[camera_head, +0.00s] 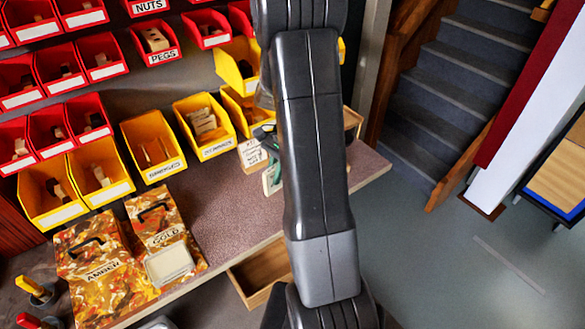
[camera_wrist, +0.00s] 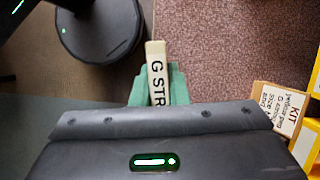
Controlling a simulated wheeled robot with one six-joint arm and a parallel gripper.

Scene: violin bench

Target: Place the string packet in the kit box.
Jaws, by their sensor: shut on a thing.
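My gripper (camera_wrist: 158,90), with green fingers, is shut on the string packet (camera_wrist: 156,62), a slim cream packet lettered "G STR". Part of the packet shows beyond the fingers in the wrist view; the rest is hidden by the gripper body. The kit box (camera_wrist: 283,106), a tan box with a "KIT" label, stands to the right of the gripper in that view, apart from the packet. In the head view the kit box (camera_head: 251,153) is at the bench's right part, partly behind my arm, with green finger parts (camera_head: 271,178) just below it.
Yellow bins (camera_head: 203,127) and red bins (camera_head: 91,117) line the back. Cases marked AMBER (camera_head: 100,285) and GOLD (camera_head: 158,212) lie at the front left. A wooden drawer (camera_head: 258,274) stands open below the bench edge. The bench middle (camera_head: 226,200) is clear.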

